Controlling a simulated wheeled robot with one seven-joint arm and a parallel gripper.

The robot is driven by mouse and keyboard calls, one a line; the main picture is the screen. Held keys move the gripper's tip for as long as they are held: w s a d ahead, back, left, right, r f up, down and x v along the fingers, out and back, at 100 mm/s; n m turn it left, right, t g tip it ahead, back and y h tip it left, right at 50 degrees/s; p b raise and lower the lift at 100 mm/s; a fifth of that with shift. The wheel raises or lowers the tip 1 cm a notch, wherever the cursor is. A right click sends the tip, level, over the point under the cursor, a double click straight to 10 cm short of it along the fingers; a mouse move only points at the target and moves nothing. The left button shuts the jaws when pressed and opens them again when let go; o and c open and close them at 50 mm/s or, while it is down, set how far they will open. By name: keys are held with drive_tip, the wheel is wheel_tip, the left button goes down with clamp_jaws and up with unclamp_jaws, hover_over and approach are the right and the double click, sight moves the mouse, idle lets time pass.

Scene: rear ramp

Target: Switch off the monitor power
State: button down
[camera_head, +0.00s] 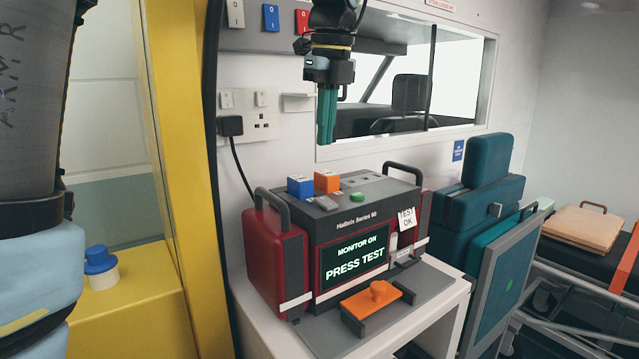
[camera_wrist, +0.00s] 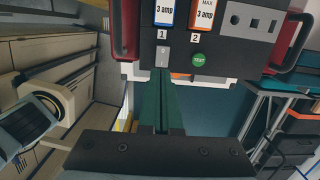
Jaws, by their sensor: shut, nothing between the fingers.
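The red and dark grey monitor (camera_head: 345,213) stands on a white counter, its screen (camera_head: 354,261) reading "MONITOR ON PRESS TEST". Its top carries a blue block (camera_head: 300,187), an orange block (camera_head: 327,181) and a green button (camera_head: 357,197). A wall socket (camera_head: 262,122) with rocker switches (camera_head: 226,100) holds a black plug (camera_head: 231,126). My gripper (camera_head: 326,142) is shut and empty, above the monitor, fingers pointing down.
White, blue (camera_head: 271,17) and red (camera_head: 302,21) switches sit on a wall panel above. A window (camera_head: 458,75) lies behind my gripper. Carry handles (camera_head: 402,172) rise from the monitor. An orange-handled piece (camera_head: 371,296) lies in front.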

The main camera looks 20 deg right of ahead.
drive_tip(key=p, duration=0.2)
approach(320, 200)
drive_tip(key=f, duration=0.5)
drive_tip(key=shift+w+f, duration=0.15)
drive_tip(key=shift+w, duration=0.25)
drive_tip(key=shift+w+f, duration=0.15)
drive_tip(key=shift+f, duration=0.55)
drive_tip(key=shift+w+f, duration=0.1)
drive_tip(key=shift+f, duration=0.1)
drive_tip(key=shift+s+d+r, duration=0.1)
drive_tip(key=shift+s+r, duration=0.05)
drive_tip(key=shift+s, duration=0.65)
drive_tip(key=shift+p, duration=0.3)
